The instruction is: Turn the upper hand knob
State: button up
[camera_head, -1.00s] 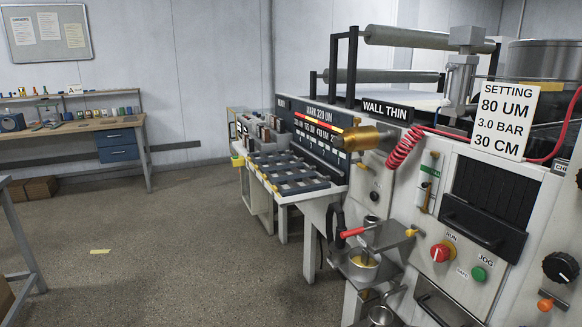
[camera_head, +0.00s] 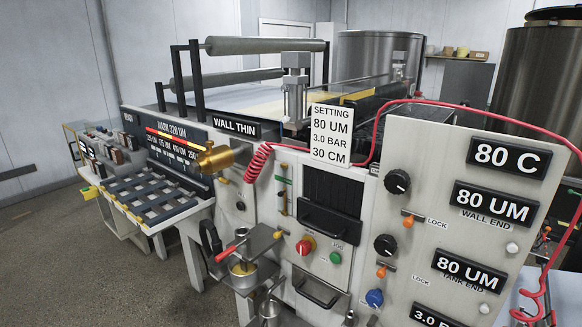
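The upper hand knob (camera_head: 397,182) is round and black, on the light grey front panel (camera_head: 440,150) at the right. A small orange lever (camera_head: 409,219) marked LOCK sits just below it. The display beside this knob reads 80 UM, WALL END (camera_head: 492,205). A second black knob (camera_head: 385,245) is lower on the same panel, with its own orange lock lever (camera_head: 382,271) and a display reading 80 UM, TANK END (camera_head: 468,270). A blue knob (camera_head: 375,298) is at the bottom. My gripper is not in view.
A red hose (camera_head: 478,112) runs over the panel top and down its right side. A setting sign (camera_head: 331,136) reads 80 UM, 3.0 BAR, 30 CM. A red knob (camera_head: 306,245) and green button (camera_head: 335,257) are left of the knobs. Open floor (camera_head: 60,265) lies at the left.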

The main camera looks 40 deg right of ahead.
aim_at(396, 181)
jog(key=z, duration=1.85)
